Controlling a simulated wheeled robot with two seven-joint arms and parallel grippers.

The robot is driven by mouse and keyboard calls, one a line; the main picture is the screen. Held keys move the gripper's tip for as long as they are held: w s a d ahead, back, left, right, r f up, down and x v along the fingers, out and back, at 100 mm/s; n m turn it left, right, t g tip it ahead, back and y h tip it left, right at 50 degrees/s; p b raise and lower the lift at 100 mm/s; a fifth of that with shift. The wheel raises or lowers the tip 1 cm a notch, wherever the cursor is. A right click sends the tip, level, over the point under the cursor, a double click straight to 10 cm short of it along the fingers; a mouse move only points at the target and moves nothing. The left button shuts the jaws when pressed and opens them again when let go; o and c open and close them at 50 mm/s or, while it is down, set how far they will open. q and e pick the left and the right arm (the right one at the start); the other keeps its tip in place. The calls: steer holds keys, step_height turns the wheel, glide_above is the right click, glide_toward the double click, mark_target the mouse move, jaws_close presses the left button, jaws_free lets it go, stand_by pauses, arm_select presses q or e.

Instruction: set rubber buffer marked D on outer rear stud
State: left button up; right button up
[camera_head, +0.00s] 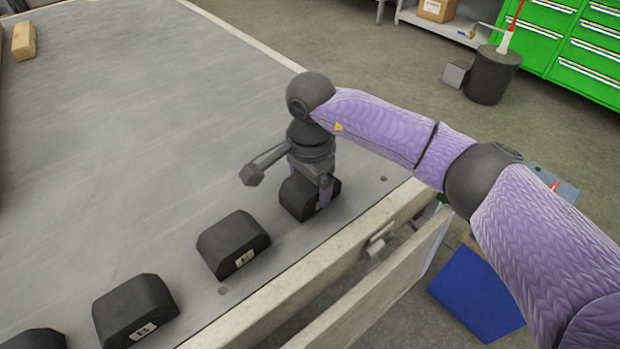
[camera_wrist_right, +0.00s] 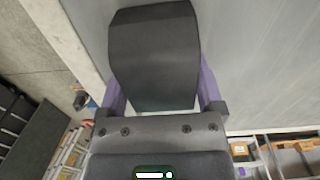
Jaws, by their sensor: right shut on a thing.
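My right gripper (camera_head: 308,190) is shut on a black rubber buffer (camera_head: 296,196) at the near right part of the grey deck (camera_head: 150,110). A finger covers part of its pale label, so I cannot read the letter. In the right wrist view the buffer (camera_wrist_right: 155,55) sits between the two purple fingers. I cannot tell whether it touches the deck. Small dark round spots, perhaps studs or holes, show on the deck to the right (camera_head: 383,178) and at the near edge (camera_head: 222,291). My left gripper is not in view.
A buffer with a hard-to-read label (camera_head: 233,243), a buffer marked B (camera_head: 135,308) and a partly cut-off buffer (camera_head: 35,340) stand in a row to the left. A pale side rail (camera_head: 345,245) borders the deck. The far deck is mostly clear, with a wooden block (camera_head: 23,40).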

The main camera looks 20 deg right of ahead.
steer(key=shift+f, duration=0.15)
steer(key=o, duration=1.3)
